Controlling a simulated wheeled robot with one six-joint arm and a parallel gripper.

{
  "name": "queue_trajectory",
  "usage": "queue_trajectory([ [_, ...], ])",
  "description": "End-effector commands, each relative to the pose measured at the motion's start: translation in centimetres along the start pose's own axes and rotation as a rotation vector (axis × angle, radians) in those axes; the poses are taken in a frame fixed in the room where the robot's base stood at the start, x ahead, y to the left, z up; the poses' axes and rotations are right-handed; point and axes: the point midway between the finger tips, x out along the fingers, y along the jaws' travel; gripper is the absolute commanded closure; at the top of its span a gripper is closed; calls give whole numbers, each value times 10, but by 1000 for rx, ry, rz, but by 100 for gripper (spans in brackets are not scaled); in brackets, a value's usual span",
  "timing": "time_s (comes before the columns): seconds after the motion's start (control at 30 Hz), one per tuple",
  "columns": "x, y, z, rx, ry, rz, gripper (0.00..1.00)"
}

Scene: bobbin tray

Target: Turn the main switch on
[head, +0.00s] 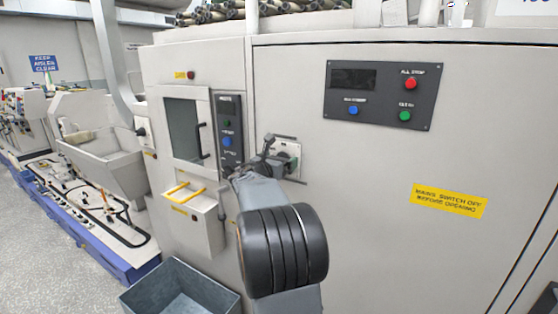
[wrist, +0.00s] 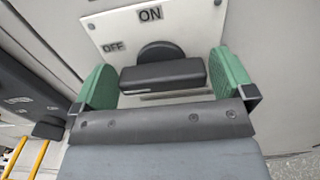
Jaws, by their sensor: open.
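The main switch is a dark rotary handle (wrist: 163,74) on a white plate (wrist: 195,18), with an ON label (wrist: 150,13) above and an OFF label (wrist: 113,47) at upper left. Its bar lies roughly level in the wrist view. My gripper (wrist: 166,88) is open, with one green fingertip pad on either side of the bar and a gap visible at least on the right. In the head view my gripper (head: 272,154) is at the white switch plate (head: 295,149) on the machine front and hides most of the handle.
A dark control panel (head: 380,94) with red, blue and green buttons is to the right, above a yellow warning label (head: 449,201). A narrow button panel (head: 230,108) and a box with yellow handles (head: 193,214) are to the left. A grey bin (head: 180,293) stands on the floor below.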

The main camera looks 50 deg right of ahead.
Motion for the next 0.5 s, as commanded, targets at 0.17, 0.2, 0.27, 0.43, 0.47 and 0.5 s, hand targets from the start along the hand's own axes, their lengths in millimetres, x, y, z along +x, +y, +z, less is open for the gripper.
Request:
queue_trajectory([
  [0.17, 0, 0, 0, 0, 0, 0, 0],
  [0.2, 0, 0, 0, 0, 0, 0, 1],
  [0.27, 0, 0, 0, 0, 0, 0, 7],
  [0.43, 0, 0, 0, 0, 0, 0, 23],
  [0.47, 0, 0, 0, 0, 0, 0, 26],
  [0.5, 0, 0, 0, 0, 0, 0, 30],
])
